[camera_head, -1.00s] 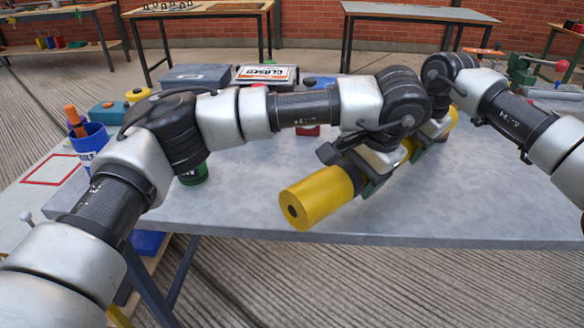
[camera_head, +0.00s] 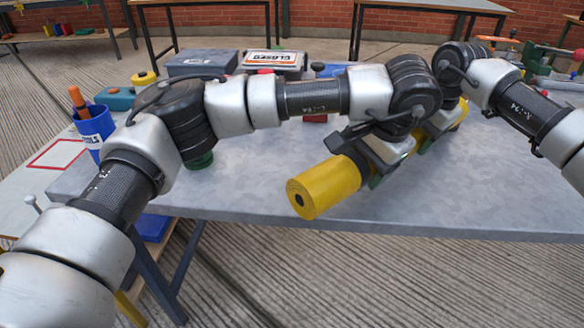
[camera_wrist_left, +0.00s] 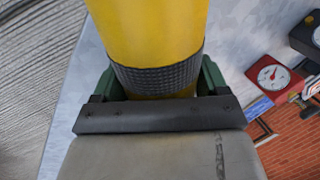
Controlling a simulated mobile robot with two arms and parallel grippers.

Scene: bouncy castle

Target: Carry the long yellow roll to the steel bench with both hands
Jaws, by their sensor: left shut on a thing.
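The long yellow roll (camera_head: 325,188) lies slantwise over the steel bench (camera_head: 250,190), its near end with a dark centre hole pointing left and toward me. My left gripper (camera_head: 376,172) comes down on its middle part from above and is shut on it. The left wrist view shows the roll (camera_wrist_left: 150,35) between green fingers, around a dark ribbed band (camera_wrist_left: 158,75). My right gripper (camera_head: 425,143) sits around the roll farther back, a finger beside its flank. My arms hide parts of the roll. I cannot tell whether its underside touches the bench.
Along the bench's back stand a grey box (camera_head: 202,62), a case with a CLOSED sign (camera_head: 275,60) and a yellow roll of tape (camera_head: 143,77). A blue cup (camera_head: 93,128) stands left. A vice (camera_head: 510,60) is at the back right. The bench's front right is bare.

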